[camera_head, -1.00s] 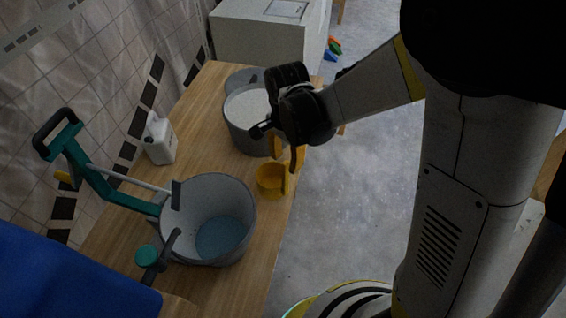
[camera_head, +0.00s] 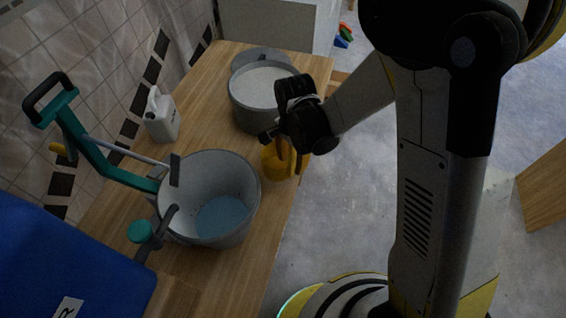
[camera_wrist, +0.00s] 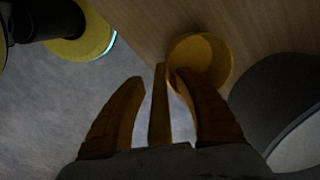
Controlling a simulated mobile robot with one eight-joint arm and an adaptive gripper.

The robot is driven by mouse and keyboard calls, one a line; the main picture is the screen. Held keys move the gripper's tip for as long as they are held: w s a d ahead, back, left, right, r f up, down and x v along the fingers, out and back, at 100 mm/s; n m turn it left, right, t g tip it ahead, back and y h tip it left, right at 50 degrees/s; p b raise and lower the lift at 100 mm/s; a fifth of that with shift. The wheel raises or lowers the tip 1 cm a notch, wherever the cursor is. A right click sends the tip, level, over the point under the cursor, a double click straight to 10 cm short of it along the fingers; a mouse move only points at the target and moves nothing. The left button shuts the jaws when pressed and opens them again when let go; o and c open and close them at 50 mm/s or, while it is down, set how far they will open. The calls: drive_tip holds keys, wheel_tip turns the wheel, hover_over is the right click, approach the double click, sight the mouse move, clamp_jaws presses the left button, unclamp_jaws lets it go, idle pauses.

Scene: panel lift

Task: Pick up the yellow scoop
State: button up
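The yellow scoop (camera_head: 274,167) stands on the wooden counter, near its right edge, between the two grey buckets. In the wrist view its round cup (camera_wrist: 207,55) opens toward the camera, and its flat upright handle (camera_wrist: 160,112) reaches toward my palm. My gripper (camera_wrist: 158,77) is open, with one orange-brown finger on each side of the handle and gaps visible on both sides. The right fingertip overlaps the cup's rim in the picture; I cannot tell whether it touches. In the head view my gripper (camera_head: 292,157) is at the scoop and partly hides it.
A grey bucket of white material (camera_head: 244,114) stands behind the scoop. A mop bucket (camera_head: 246,222) with a teal wringer (camera_head: 100,170) stands in front-left. A white jug (camera_head: 161,120) is by the tiled wall. Open floor lies right of the counter (camera_head: 195,108).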

clamp_jaws()
